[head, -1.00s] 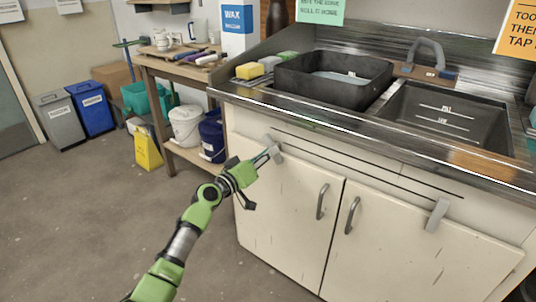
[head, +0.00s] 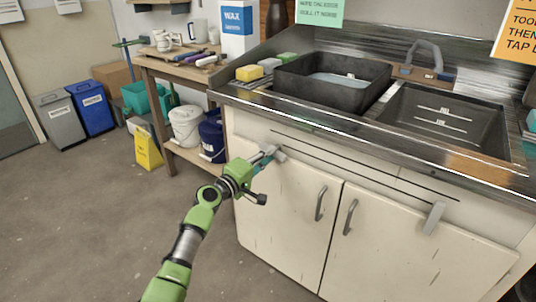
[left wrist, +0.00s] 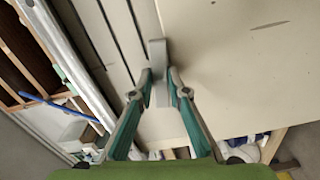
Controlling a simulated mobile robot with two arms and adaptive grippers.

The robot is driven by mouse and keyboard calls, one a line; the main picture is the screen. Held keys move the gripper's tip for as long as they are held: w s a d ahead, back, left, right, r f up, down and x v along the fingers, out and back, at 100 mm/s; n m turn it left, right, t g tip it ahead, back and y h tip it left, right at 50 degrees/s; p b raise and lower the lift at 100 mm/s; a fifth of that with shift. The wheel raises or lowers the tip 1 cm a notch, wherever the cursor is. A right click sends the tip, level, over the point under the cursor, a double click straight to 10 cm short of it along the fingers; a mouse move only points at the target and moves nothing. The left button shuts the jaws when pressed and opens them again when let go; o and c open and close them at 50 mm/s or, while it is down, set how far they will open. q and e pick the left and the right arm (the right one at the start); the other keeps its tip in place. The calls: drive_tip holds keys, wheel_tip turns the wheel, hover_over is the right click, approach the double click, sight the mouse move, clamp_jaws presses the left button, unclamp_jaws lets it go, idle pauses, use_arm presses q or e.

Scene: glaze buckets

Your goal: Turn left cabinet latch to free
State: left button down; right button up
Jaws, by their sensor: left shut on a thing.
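The left cabinet latch (head: 278,153), a small grey bar, sits at the upper left of the left cabinet door (head: 282,210). In the head view it lies slantwise, closer to level than upright. My left gripper (head: 264,157) is shut on it. In the left wrist view the latch (left wrist: 158,60) stands between the green fingers (left wrist: 160,77) of this gripper, close against the cream cabinet front. The fingers partly hide the latch in the head view. My right gripper is not in view.
A second grey latch (head: 433,217) is on the right door, upright and slightly tilted. Two door handles (head: 320,203) stick out at the middle. The metal counter edge (head: 370,138) overhangs above. A wooden shelf with buckets (head: 186,127) stands left; the floor in front is clear.

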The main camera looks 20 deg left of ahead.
use_arm(q)
drive_tip(key=shift+n+p, duration=0.3)
drive_tip(key=shift+n, duration=0.9)
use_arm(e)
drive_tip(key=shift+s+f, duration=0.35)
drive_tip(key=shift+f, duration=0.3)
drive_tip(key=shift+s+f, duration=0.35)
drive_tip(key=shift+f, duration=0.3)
use_arm(q)
drive_tip(key=c, duration=1.9)
unclamp_jaws()
drive_tip(key=shift+a, duration=0.1)
drive_tip(key=shift+s, duration=0.1)
drive_tip(key=v, duration=1.1)
drive_tip(key=shift+s+a, duration=0.1)
drive_tip(key=shift+s, duration=0.3)
